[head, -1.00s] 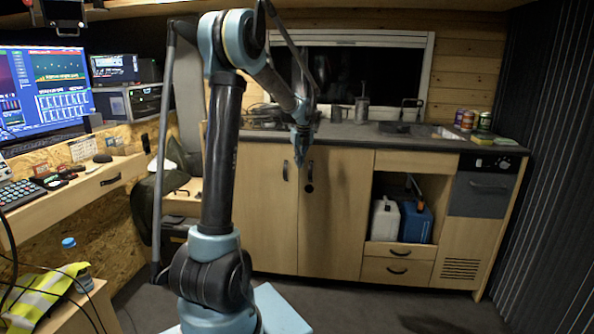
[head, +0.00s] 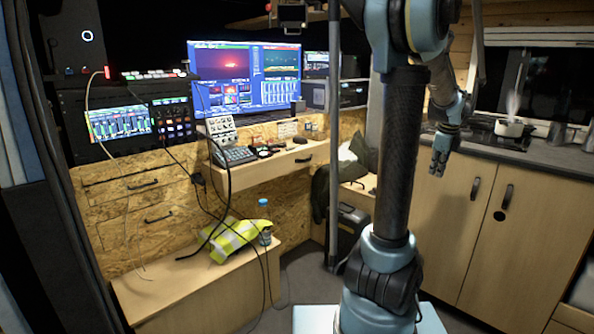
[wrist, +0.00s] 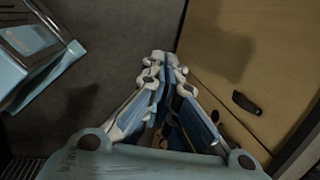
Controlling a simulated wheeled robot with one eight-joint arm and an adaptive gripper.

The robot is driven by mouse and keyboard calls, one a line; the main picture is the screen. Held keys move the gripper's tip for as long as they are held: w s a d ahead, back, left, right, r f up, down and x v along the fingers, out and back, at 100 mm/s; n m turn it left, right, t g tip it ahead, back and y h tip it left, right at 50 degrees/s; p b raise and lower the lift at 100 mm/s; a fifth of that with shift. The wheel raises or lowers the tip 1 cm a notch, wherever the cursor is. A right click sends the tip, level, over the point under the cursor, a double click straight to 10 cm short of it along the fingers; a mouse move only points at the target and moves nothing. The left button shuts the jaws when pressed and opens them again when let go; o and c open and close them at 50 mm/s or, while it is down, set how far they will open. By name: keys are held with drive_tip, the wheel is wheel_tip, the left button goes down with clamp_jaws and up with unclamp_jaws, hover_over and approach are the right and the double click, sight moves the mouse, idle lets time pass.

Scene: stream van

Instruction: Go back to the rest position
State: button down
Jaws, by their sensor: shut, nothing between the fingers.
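My gripper (head: 438,165) hangs from the raised arm in front of the kitchen cabinets, pointing down. In the wrist view the two fingers of my gripper (wrist: 160,62) come together at their tips with nothing between them. It is above the floor (wrist: 90,125) and beside a wooden cabinet front (wrist: 225,65). It is apart from every object. No rest mark or stand for the arm is in view.
The kitchen cabinet (head: 445,230) stands behind and right of my arm, with a steaming pot (head: 510,127) on its hob. The desk shelf (head: 290,158) with monitors (head: 240,80) and a bench (head: 190,295) with a yellow vest (head: 232,238) are left. Some floor (head: 305,285) is free.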

drive_tip(key=s+a+f+n, duration=0.1)
drive_tip(key=s+a+n, duration=0.45)
drive_tip(key=a, duration=0.45)
drive_tip(key=s+a+f+n, duration=0.1)
drive_tip(key=s+a+n, duration=0.3)
drive_tip(key=a+n, duration=0.45)
drive_tip(key=s+a+f+n, duration=1.1)
drive_tip(key=s+a+n, duration=0.1)
drive_tip(key=s+n, duration=0.1)
drive_tip(key=shift+s+a+f, duration=0.15)
drive_tip(key=shift+s, duration=0.65)
